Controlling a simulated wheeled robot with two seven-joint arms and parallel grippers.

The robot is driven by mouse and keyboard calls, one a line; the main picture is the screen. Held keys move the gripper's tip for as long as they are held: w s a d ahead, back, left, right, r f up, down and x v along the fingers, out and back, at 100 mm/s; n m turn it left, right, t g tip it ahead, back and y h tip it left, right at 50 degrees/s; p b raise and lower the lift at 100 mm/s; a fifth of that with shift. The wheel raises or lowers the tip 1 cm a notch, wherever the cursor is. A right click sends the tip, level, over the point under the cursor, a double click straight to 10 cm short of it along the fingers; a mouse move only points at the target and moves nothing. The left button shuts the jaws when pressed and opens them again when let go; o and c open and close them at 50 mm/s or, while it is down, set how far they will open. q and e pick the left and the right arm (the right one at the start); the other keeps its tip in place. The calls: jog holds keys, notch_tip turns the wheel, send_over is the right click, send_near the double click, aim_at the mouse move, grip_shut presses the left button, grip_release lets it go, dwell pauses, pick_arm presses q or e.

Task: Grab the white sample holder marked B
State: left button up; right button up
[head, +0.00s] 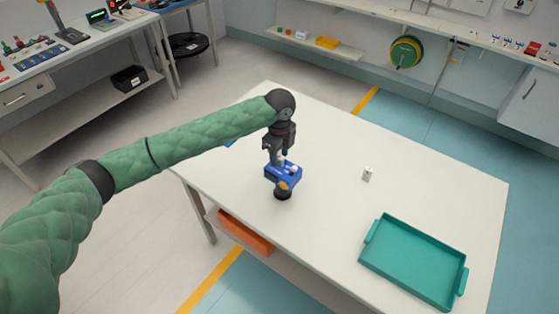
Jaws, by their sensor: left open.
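A small white upright piece (367,174) stands alone on the white table (330,235), right of my left gripper. It may be the sample holder, but any letter on it is too small to read. My left gripper (279,160) points down, open, just above a blue fixture (283,175) with an orange knob and a black round foot. Small white parts show at the top of the fixture, between or beside the fingers; I cannot tell what they are or whether the fingers touch them. My right gripper is not in view.
A teal tray (415,262) with two handles lies at the table's right front and looks empty. A bit of something blue shows behind my left arm. An orange bin (246,233) sits under the table's left edge. Most of the tabletop is clear.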

pick_arm(q)
jog(key=shift+f, duration=0.2)
jog(key=shift+c, duration=0.2)
grip_shut()
jog(key=shift+r, duration=0.1)
